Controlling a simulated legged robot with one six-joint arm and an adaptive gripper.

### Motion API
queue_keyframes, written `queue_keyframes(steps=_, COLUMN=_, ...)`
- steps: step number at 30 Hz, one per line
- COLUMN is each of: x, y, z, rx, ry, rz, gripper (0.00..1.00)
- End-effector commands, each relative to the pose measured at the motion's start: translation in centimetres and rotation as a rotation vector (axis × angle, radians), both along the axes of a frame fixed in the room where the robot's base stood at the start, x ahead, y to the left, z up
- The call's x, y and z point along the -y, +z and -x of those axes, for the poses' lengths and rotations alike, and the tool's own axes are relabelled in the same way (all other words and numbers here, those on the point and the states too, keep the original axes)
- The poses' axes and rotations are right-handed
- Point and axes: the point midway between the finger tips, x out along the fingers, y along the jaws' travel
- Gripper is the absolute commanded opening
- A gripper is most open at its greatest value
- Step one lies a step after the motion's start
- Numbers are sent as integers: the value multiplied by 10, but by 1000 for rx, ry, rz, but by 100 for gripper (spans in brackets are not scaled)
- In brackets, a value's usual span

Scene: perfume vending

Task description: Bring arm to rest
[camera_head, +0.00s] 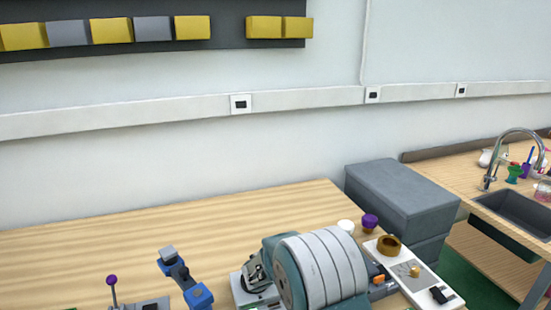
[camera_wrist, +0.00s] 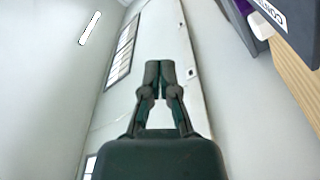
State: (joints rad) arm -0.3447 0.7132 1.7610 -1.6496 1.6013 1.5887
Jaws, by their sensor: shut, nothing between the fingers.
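In the wrist view my gripper (camera_wrist: 159,72) is shut. Its two dark green fingers meet at the tips, with nothing between them. The fingers touch nothing. I cannot make out my gripper in the head view.
A wooden table (camera_head: 130,243) holds a ribbed grey drum (camera_head: 322,268), a blue-grey device (camera_head: 185,281), a purple-knobbed stick (camera_head: 112,283), a purple cup (camera_head: 370,222) and a white tray (camera_head: 432,287). Grey boxes (camera_head: 403,188) and a sink (camera_head: 520,210) are on the right. The table's back left is clear.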

Motion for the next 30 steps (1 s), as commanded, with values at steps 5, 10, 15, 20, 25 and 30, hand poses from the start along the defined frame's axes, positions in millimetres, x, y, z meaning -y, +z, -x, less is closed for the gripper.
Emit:
queue_keyframes(steps=5, x=38, y=35, z=47, rx=-159, ry=-139, rz=-163, gripper=0)
queue_keyframes(steps=10, x=61, y=53, z=95, rx=-301, ry=-207, rz=-344, gripper=0)
queue_keyframes(steps=15, x=73, y=65, z=144, rx=-417, ry=-217, rz=-540, gripper=0)
queue_keyframes(steps=20, x=73, y=71, z=188, rx=-499, ry=-172, rz=-725, gripper=0)
queue_keyframes(steps=25, x=64, y=76, z=231, rx=-552, ry=-70, rz=-911, gripper=0)
queue_keyframes(steps=30, x=48, y=79, z=268, rx=-565, ry=78, rz=-1071, gripper=0)
